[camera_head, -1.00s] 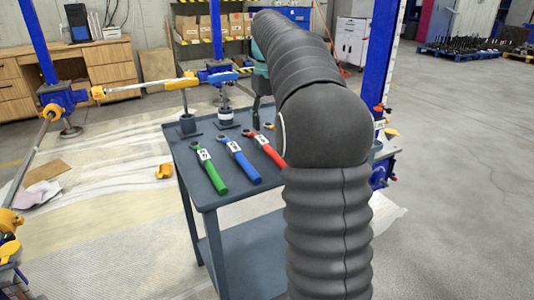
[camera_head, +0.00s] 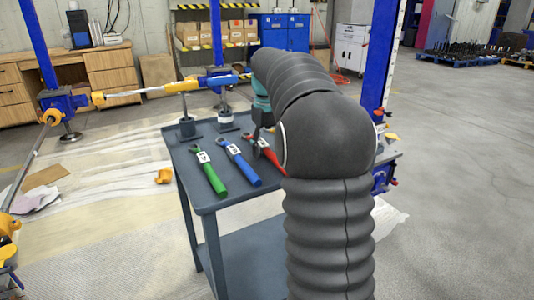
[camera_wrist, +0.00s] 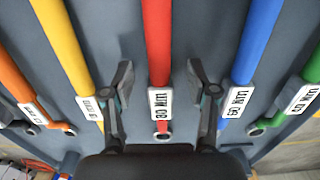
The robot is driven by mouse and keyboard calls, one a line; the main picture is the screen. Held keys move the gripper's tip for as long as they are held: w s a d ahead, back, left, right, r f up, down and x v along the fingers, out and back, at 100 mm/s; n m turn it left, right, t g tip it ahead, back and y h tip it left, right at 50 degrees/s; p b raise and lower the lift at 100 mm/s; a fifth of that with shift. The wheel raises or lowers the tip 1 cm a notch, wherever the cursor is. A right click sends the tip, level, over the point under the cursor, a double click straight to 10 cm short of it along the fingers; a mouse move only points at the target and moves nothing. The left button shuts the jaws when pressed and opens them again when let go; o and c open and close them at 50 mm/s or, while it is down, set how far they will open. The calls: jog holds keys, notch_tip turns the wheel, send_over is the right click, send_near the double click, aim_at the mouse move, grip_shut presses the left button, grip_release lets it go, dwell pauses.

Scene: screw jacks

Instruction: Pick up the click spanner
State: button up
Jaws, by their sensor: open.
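Click spanners with coloured handles and white labels lie side by side on a grey cart top. The red spanner (camera_wrist: 157,45) runs down the middle of the wrist view, between the two fingers of my open gripper (camera_wrist: 159,78). The blue spanner (camera_wrist: 257,42) and green spanner (camera_wrist: 312,68) lie to its right; the yellow spanner (camera_wrist: 66,45) and orange spanner (camera_wrist: 16,77) lie to its left. In the head view my gripper (camera_head: 258,140) is over the red spanner (camera_head: 268,155), partly hiding it. I cannot tell whether it touches. Blue (camera_head: 240,165) and green (camera_head: 211,175) show beside it; my arm hides the others.
The grey cart (camera_head: 235,198) has a lower shelf. A blue upright (camera_head: 382,60) rises behind at the right. Open floor (camera_head: 460,170) lies to the right.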

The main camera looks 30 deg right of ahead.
grip_shut()
